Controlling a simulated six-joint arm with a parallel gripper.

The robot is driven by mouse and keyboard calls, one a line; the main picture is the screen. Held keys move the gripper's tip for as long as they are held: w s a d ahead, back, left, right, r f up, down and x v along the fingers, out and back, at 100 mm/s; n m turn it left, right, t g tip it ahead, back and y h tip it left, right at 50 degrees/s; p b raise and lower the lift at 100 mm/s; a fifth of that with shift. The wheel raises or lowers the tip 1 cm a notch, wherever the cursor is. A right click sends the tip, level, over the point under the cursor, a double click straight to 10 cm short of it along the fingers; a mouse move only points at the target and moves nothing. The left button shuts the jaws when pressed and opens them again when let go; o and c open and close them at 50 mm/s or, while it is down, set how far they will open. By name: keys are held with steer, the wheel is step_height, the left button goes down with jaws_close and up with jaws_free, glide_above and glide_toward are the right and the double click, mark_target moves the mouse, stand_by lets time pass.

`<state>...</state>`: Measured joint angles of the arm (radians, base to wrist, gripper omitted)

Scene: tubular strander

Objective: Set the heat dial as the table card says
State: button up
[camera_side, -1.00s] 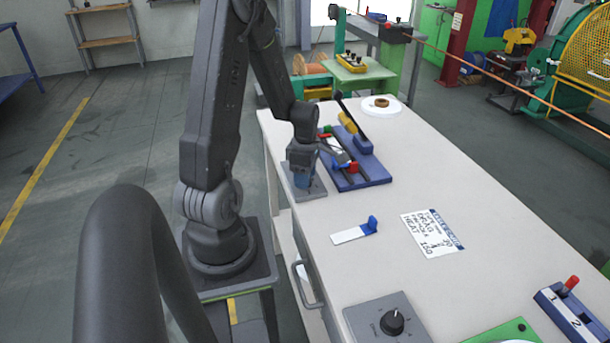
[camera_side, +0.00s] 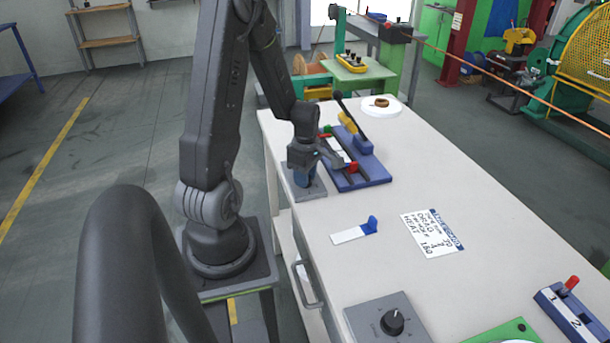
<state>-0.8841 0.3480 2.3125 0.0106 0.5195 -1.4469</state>
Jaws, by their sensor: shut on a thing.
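My gripper (camera_side: 303,177) points down over a small grey panel (camera_side: 316,192) at the table's near-left edge. It is shut on a dial there, low at the panel. My gripper hides the dial's pointer and most of its scale. The white table card (camera_side: 432,236) lies flat at mid-table with a blue edge. Its lines include DRAG and HEAT; the HEAT figure is small and looks like 150 or 180. A second grey panel with a black knob (camera_side: 392,322) is at the front; its marks are too small to read.
Right behind my gripper is a blue fixture (camera_side: 375,179) with rails, a black lever and red parts. A white-and-blue piece (camera_side: 354,231) lies in front of it. A white dish (camera_side: 381,106) stands at the back, and a blue numbered block (camera_side: 575,318) at front right.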

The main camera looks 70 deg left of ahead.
steer(key=m, duration=0.4)
steer(key=shift+m, duration=0.3)
steer(key=m, duration=0.4)
steer(key=shift+m, duration=0.3)
steer(key=m, duration=0.3)
steer(key=shift+m, duration=0.3)
steer(key=m, duration=0.4)
steer(key=shift+m, duration=0.3)
steer(key=m, duration=0.3)
steer(key=shift+m+y, duration=0.3)
steer(key=m, duration=0.4)
steer(key=shift+d, duration=0.1)
steer(key=m, duration=0.5)
steer(key=shift+m, duration=1.6)
